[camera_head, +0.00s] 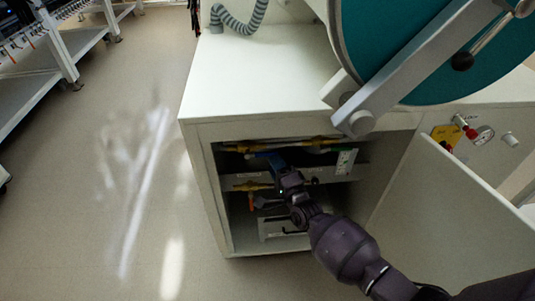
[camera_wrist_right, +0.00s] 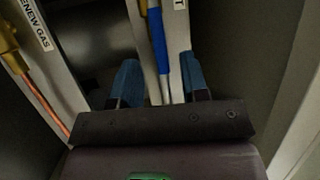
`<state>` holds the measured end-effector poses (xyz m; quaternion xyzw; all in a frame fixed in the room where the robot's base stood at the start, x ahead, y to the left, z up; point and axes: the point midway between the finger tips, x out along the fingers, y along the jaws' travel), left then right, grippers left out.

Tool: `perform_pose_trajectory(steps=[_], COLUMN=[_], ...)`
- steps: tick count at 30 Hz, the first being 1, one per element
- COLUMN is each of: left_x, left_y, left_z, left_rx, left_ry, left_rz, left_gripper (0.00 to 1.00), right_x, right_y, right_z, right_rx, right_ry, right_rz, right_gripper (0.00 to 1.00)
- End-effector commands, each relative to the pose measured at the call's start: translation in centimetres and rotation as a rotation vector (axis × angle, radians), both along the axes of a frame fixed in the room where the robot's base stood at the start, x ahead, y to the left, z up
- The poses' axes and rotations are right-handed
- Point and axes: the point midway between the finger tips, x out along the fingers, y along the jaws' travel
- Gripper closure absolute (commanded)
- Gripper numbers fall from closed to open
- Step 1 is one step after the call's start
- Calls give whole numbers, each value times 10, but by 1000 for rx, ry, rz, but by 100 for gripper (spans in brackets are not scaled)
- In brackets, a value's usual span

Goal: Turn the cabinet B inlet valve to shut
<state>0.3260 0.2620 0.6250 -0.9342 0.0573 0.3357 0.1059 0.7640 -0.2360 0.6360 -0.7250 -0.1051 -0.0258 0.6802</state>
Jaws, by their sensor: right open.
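My right gripper (camera_head: 278,163) reaches into the open white cabinet (camera_head: 225,133) below its top. In the right wrist view its two blue fingers (camera_wrist_right: 158,82) are apart, with a blue-sleeved lever (camera_wrist_right: 157,38) on a bare metal shank between them. I cannot tell whether either finger touches the lever. A label ending in "T" (camera_wrist_right: 180,5) is beside the lever; the rest is cut off. The cabinet letter is not readable. My left gripper is not in view.
The cabinet door (camera_head: 440,205) stands open on the right, close to my right arm. A teal round hatch (camera_head: 410,50) with a grey bar overhangs the cabinet top.

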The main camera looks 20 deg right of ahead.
Motion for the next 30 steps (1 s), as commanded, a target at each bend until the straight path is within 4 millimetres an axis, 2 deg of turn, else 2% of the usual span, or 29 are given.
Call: perform_pose_trajectory(steps=[3,10,23,30], left_x=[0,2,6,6], left_y=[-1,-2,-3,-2], left_z=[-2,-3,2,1], left_rx=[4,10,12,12], left_ry=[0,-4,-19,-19], left_rz=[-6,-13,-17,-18], left_gripper=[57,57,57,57], right_x=[18,41,48,48], right_y=[2,5,6,6], right_z=[0,6,9,9], right_rx=[0,-1,-1,-1], right_ry=[3,2,1,0], right_rz=[0,0,0,0], right_gripper=[59,59,59,94])
